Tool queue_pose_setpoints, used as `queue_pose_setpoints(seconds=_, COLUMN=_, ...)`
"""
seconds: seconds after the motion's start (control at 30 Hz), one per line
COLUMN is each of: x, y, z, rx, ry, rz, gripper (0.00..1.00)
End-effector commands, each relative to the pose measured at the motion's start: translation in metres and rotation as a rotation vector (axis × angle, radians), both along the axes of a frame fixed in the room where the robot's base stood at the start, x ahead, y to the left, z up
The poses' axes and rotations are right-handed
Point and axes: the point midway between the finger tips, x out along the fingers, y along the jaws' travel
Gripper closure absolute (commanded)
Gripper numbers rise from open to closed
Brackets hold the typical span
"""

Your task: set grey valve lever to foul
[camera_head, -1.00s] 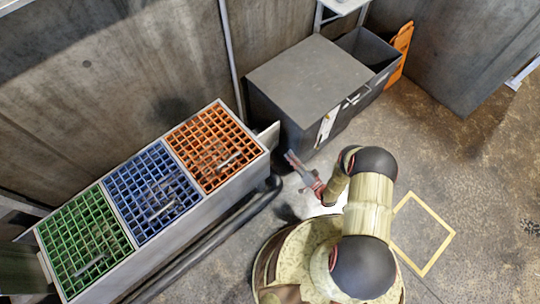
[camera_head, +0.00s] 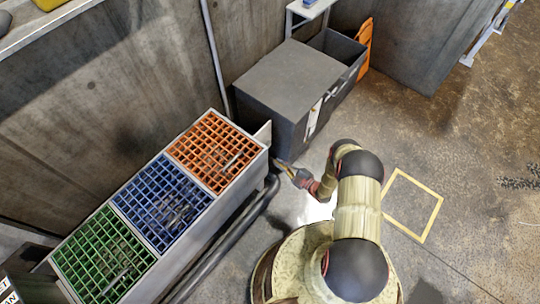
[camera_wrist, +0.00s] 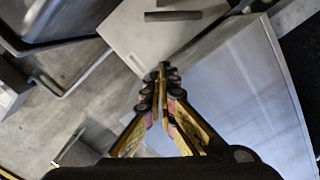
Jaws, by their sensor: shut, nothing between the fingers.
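My gripper (camera_head: 283,166) is shut and empty, low between the right end of the bin unit and the front of the dark grey box. In the wrist view its fingertips (camera_wrist: 162,70) meet in front of a pale panel (camera_wrist: 140,40). A dark bar-shaped handle (camera_wrist: 172,16) is on that panel, beyond the fingertips and apart from them. I cannot pick out a grey valve lever for certain in either view, nor any foul marking. A dark pipe (camera_head: 235,228) runs low along the front of the bin unit.
The bin unit has green (camera_head: 104,256), blue (camera_head: 163,203) and orange (camera_head: 214,151) grids. The dark grey box (camera_head: 290,80) stands behind my gripper. A yellow floor square (camera_head: 438,207) lies right of my arm. The floor farther right is largely clear.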

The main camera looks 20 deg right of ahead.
Motion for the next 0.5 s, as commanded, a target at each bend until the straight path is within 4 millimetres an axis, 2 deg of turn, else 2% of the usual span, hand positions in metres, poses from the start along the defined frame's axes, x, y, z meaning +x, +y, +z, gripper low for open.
queue_pose_setpoints(seconds=0.17, x=0.018, y=0.014, z=-0.002, rx=0.0, ry=-0.001, rz=0.004, gripper=1.0)
queue_pose_setpoints(seconds=0.5, x=0.074, y=0.051, z=-0.005, rx=0.0, ry=-0.002, rz=0.004, gripper=1.0)
